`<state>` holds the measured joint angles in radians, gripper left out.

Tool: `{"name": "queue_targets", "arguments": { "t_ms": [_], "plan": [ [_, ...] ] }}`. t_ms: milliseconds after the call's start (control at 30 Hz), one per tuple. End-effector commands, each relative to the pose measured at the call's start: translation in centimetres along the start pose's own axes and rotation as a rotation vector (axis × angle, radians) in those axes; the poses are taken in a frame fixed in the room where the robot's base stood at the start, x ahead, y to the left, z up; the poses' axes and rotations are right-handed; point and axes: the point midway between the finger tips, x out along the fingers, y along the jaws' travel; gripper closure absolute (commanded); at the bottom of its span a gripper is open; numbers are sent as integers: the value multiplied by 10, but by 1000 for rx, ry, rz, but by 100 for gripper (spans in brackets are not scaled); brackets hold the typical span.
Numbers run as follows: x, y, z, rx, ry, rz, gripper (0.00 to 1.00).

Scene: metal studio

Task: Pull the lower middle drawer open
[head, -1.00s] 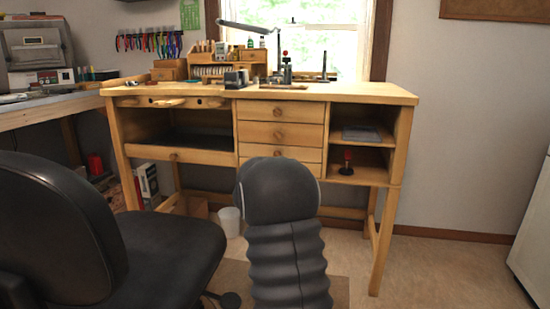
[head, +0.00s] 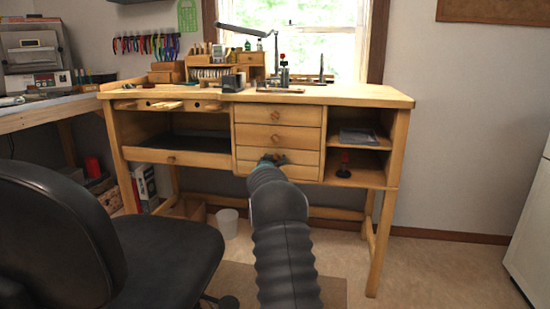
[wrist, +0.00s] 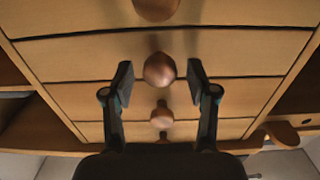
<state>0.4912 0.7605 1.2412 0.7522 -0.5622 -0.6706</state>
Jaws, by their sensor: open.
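The wooden bench has a central stack of several drawers, all closed in the head view. The lower middle drawer (head: 305,157), third from the top, also shows in the wrist view (wrist: 240,58). Its round wooden knob (wrist: 160,70) shows in the wrist view, while in the head view my gripper (head: 272,160) hides it. In the wrist view my gripper (wrist: 160,82) is open, with one finger on each side of that knob and a visible gap on both sides.
The drawer above (head: 300,137) has its own knob (head: 276,139). An open shelf (head: 355,170) lies to the right, and a wide tray drawer (head: 190,158) to the left. A black chair (head: 170,255) stands at front left. The floor (head: 420,270) at right is clear.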

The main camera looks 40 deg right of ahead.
Motion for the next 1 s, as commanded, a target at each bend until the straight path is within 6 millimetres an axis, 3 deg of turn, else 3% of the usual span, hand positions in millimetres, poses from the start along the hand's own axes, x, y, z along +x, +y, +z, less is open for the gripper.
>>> {"name": "queue_targets", "arguments": {
  "t_ms": [200, 500, 567, 733, 1000],
  "plan": [
    [12, 1, 0, 2, 0, 1, 42],
    [14, 0, 0, 1, 0, 0, 42],
    [14, 0, 0, 1, 0, 0, 54],
    [14, 0, 0, 1, 0, 0, 97],
    [13, 3, 0, 1, 0, 3, 100]
  ]
}}
